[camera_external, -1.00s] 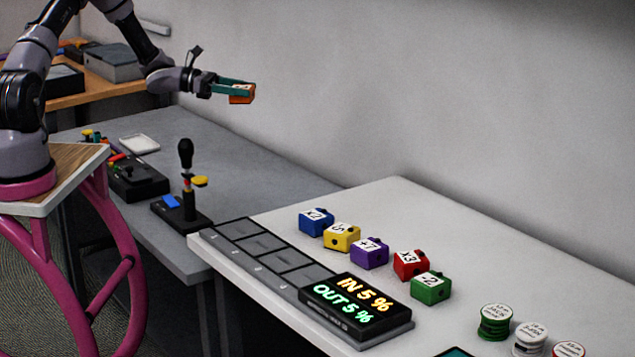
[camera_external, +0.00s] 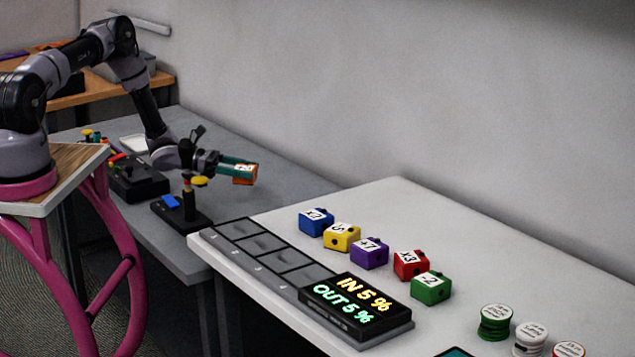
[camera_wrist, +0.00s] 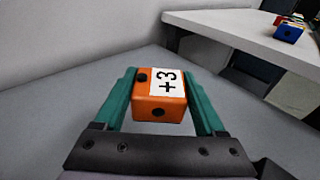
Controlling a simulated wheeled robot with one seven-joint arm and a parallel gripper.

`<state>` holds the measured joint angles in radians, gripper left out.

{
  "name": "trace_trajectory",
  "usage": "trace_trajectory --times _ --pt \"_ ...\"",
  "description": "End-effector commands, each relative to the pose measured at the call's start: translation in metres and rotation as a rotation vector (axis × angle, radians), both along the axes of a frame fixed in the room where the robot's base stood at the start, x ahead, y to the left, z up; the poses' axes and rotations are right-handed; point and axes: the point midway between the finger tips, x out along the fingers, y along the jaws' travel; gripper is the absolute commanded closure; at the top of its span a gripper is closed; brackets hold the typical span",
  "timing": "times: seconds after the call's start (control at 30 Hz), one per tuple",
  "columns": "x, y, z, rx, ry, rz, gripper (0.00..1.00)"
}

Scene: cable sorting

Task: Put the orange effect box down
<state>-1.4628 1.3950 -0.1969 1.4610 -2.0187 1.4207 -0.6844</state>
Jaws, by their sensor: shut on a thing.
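The orange effect box (camera_wrist: 157,104), with a white "+3" label, is between the two green fingers of my gripper (camera_wrist: 160,92) in the wrist view. In the external view the orange box (camera_external: 244,180) is at the tips of my gripper (camera_external: 240,169), which is shut on it. It is held in the air over the grey table (camera_external: 290,178), left of the white table. The box's sides against the fingers are hidden.
The white table (camera_external: 440,215) bears blue (camera_external: 316,222), yellow (camera_external: 341,237), purple (camera_external: 369,254), red (camera_external: 410,265) and green (camera_external: 431,288) boxes. A slotted panel with a display (camera_external: 350,300) lies along its front. A black stand (camera_external: 182,215) is close below my arm.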

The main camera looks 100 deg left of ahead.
Motion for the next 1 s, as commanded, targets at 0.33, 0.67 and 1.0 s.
trace_trajectory --times 0.33,0.67,1.0 --pt "0.0 0.0 -0.039 0.0 0.0 -0.001 0.92" --pt "0.0 0.0 -0.055 -0.001 0.0 0.0 0.92" --pt "0.0 0.0 -0.055 0.0 0.0 0.0 0.92"
